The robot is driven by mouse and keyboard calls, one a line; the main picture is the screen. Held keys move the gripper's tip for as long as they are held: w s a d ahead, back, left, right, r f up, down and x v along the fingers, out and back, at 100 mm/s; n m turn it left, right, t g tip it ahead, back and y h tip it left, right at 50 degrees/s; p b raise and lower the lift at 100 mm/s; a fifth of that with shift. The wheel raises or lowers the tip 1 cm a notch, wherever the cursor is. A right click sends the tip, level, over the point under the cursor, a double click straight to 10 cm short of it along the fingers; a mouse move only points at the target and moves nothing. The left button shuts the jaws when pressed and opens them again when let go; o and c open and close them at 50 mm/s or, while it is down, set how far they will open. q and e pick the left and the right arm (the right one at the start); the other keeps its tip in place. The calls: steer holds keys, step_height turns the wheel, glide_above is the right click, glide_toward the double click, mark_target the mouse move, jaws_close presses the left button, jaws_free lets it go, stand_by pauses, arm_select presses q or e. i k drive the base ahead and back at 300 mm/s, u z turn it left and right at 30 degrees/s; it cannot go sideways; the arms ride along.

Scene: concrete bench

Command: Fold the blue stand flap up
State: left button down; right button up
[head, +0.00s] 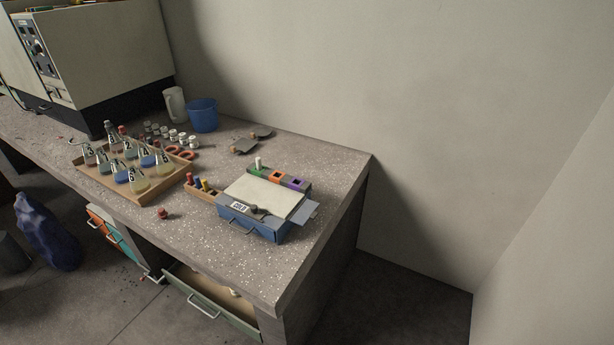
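A blue stand (238,224) with a pale top panel (262,197) sits near the right end of the bench. Its front has a small white label and a handle. A grey-blue flap (308,211) sticks out from the stand's right side, roughly level, toward the bench's right edge. Nothing touches the flap. Neither of my grippers is in view.
Behind the stand are green, orange and purple blocks (276,177). Left of it are a small wooden rack (204,191) and a wooden tray (137,198) of flasks. A green drawer (211,305) stands open below. Bare bench lies before the stand.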

mark_target(305, 211)
steer(key=u, duration=0.6)
steer(key=i, duration=0.6)
steer(key=u, duration=0.2)
